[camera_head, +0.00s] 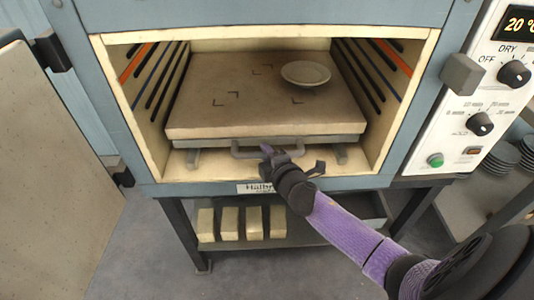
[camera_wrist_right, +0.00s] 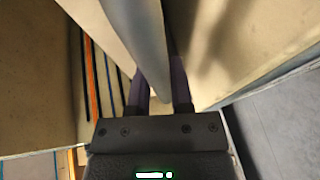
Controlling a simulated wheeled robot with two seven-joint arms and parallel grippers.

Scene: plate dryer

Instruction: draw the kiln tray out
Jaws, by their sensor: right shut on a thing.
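The kiln tray (camera_head: 225,95) is a flat brown slab with corner marks, lying level inside the open kiln chamber. A white plate (camera_head: 306,74) lies on its back right part. A grey bar handle (camera_head: 240,153) runs along the tray's front edge. In the right wrist view the grey handle bar (camera_wrist_right: 140,45) passes between the two dark fingers (camera_wrist_right: 160,95). The fingertips are partly hidden there by the bar. My left gripper is not in view.
The kiln door (camera_head: 55,160) stands open at the left. Slotted side walls (camera_head: 390,75) flank the tray. The control panel (camera_head: 480,110) is at the right, with stacked plates (camera_head: 502,158) beside it. Pale blocks (camera_head: 254,222) sit on the shelf below. Floor in front is clear.

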